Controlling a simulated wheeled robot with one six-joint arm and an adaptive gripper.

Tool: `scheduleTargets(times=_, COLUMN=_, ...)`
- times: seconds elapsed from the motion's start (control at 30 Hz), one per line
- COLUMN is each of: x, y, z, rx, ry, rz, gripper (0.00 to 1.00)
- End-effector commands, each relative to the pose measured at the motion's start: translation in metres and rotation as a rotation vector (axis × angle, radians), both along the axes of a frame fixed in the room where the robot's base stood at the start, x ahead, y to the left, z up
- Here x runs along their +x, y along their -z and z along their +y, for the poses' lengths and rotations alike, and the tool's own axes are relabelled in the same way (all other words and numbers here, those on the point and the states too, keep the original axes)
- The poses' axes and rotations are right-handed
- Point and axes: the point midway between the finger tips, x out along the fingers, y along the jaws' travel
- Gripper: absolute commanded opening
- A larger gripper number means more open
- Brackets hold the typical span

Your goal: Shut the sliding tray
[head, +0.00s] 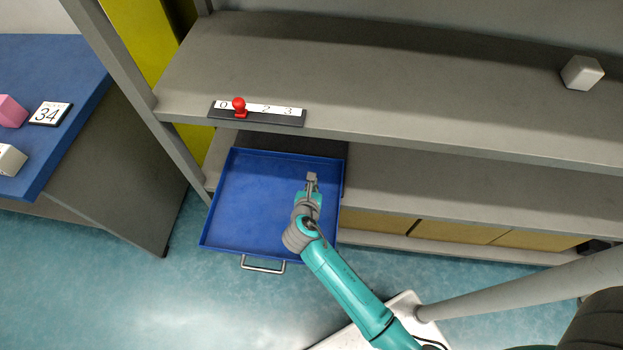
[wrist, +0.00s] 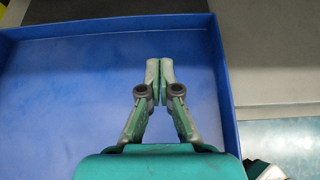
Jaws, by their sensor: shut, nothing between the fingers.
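The sliding tray (head: 250,199) is blue, shallow and empty, and it sticks out from under the grey shelf. Its metal handle (head: 263,265) is on the front side, facing the floor. My gripper (head: 312,177) is over the right part of the tray, with its fingers pointing toward the shelf. In the wrist view the gripper (wrist: 160,64) is shut and empty, and the tray's blue floor and walls (wrist: 228,80) surround it. I cannot tell whether the fingertips touch the tray.
A grey shelf (head: 400,90) runs above the tray. A slider with a red knob (head: 239,105) sits on its front edge near the number 1 position. A white cube (head: 582,72) is at the far right. A blue table (head: 60,70) stands at the left. Floor is clear before the tray.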

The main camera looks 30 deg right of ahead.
Motion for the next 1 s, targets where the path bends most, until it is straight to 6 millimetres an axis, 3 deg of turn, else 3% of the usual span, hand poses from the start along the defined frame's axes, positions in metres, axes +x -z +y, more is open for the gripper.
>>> scheduleTargets(times=0.4, x=0.055, y=0.038, z=-0.041, rx=0.001, ry=0.003, rz=0.000, gripper=0.00)
scheduleTargets(times=0.53, x=0.070, y=0.036, z=-0.051, rx=0.002, ry=0.003, rz=-0.002, gripper=0.00)
scheduleTargets(times=1.0, x=0.084, y=0.037, z=-0.061, rx=0.002, ry=0.001, rz=0.000, gripper=0.00)
